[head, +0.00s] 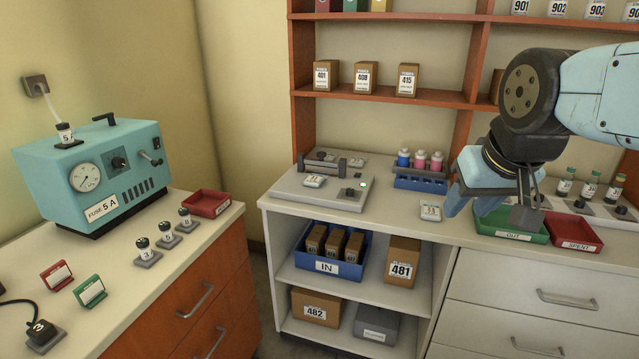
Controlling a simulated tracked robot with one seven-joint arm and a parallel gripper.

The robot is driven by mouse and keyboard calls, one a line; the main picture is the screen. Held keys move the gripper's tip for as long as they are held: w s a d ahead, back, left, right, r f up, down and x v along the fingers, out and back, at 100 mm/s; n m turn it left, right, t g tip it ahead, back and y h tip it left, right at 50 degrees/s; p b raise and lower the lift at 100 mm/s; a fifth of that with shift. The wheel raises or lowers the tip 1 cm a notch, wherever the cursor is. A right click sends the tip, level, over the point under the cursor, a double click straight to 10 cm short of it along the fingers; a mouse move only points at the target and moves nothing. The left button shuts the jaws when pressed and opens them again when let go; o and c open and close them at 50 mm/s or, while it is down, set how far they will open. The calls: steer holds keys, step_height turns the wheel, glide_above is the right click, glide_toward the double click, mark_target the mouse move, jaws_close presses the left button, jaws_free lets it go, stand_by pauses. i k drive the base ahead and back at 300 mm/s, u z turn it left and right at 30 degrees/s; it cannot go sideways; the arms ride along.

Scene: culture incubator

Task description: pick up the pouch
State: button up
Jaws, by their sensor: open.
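No object is plainly marked as a pouch. A small pale flat packet with a printed label (430,211) lies on the white counter, left of the green tray, and may be the pouch. A similar pale labelled piece (315,181) lies on the grey flat device. My gripper (521,210) is open and points down over the green OUT tray (487,225), to the right of the counter packet and apart from it. Its fingers overlap in this view, and they hide part of the tray.
A red SPENT tray (573,236) stands right of the green one, with capped vials (588,187) behind. A blue rack of bottles (420,180) stands behind the packet. The grey device (323,186) is to the left. Shelf uprights (473,62) rise behind my arm.

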mark_target(314, 180)
steer(key=u, duration=0.1)
steer(key=i, duration=0.95)
steer(key=z, duration=0.1)
